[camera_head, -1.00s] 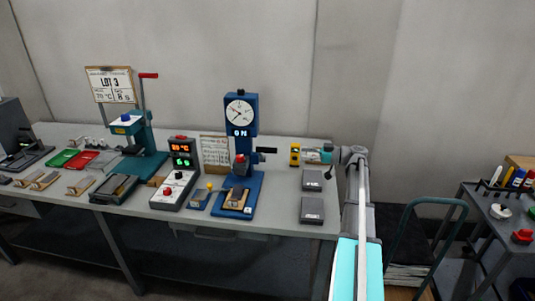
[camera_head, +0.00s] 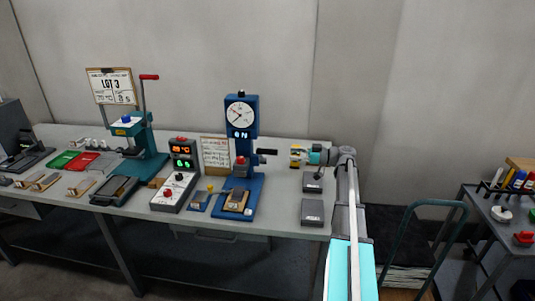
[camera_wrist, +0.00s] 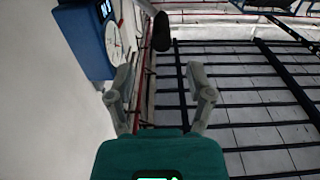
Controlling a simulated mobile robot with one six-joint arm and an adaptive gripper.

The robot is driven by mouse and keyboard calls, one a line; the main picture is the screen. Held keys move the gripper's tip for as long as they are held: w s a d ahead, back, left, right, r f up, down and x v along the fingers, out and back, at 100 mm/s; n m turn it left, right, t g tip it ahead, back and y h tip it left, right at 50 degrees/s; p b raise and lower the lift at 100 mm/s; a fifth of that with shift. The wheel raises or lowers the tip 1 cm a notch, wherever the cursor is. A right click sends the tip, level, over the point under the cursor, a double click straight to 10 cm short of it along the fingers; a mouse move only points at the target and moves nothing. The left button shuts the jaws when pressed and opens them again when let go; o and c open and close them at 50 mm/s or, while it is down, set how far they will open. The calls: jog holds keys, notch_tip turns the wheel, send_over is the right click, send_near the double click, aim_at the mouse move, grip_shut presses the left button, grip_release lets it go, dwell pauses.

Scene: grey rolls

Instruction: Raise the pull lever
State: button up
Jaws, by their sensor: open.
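The blue press (camera_head: 243,125) with a round dial stands on the bench. A lever with a black grip (camera_head: 267,152) sticks out to its right, roughly level. The wrist view shows the black grip (camera_wrist: 161,32) beyond my fingers, beside the blue dial housing (camera_wrist: 88,38). My gripper (camera_head: 295,155) is just right of the grip in the head view, apart from it. In the wrist view my gripper (camera_wrist: 163,78) has its two fingers spread with nothing between them. The teal press (camera_head: 140,140) at left has an upright lever with a red grip (camera_head: 149,77).
Two dark grey blocks (camera_head: 313,212) lie at the bench's right end. A dark trolley (camera_head: 500,215) stands far right. The wall behind the bench is bare.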

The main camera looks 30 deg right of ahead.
aim_at(259, 151)
jog(key=x, duration=0.9)
